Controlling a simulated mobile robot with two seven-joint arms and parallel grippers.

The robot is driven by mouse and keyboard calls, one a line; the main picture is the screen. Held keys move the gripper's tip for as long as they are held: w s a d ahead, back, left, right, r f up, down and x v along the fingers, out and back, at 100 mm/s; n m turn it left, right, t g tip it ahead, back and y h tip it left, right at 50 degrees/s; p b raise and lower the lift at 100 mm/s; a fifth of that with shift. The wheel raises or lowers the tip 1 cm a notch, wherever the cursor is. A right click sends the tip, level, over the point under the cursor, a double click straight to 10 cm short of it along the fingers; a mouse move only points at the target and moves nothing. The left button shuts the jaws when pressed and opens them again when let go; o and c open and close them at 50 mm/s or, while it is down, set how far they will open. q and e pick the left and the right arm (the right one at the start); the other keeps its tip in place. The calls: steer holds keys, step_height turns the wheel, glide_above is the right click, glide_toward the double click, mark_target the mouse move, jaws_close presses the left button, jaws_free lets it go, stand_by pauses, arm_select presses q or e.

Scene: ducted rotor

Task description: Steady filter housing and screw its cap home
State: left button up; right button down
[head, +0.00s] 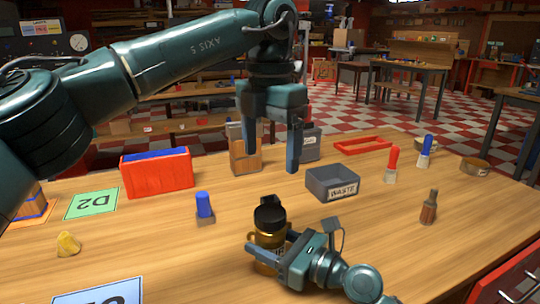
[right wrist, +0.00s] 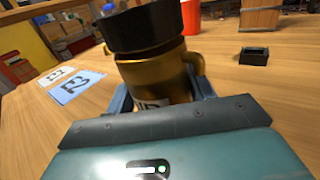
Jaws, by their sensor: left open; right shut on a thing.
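The brass-coloured filter housing (head: 268,240) stands upright near the front middle of the table. Its black cap (head: 270,217) sits on top; how far it is threaded cannot be told. In the right wrist view the housing (right wrist: 158,78) fills the space between the fingers, with the cap (right wrist: 145,27) above them. My right gripper (right wrist: 163,97) is shut on the housing's body, low on its sides. My left gripper (head: 271,160) is open and empty, fingers pointing down, above and behind the cap.
A red bin (head: 157,174), a wooden box (head: 245,160) and a grey waste bin (head: 332,184) stand behind. A blue-topped piece (head: 204,208) is at left. A small black holder (right wrist: 254,56) stands near the housing. A brown bottle-like piece (head: 429,207) stands right.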

steer(key=shift+c, duration=2.3)
jaws_free()
steer(key=v, duration=1.3)
steer(key=shift+s+d+p, duration=0.1)
steer(key=shift+p, duration=0.2)
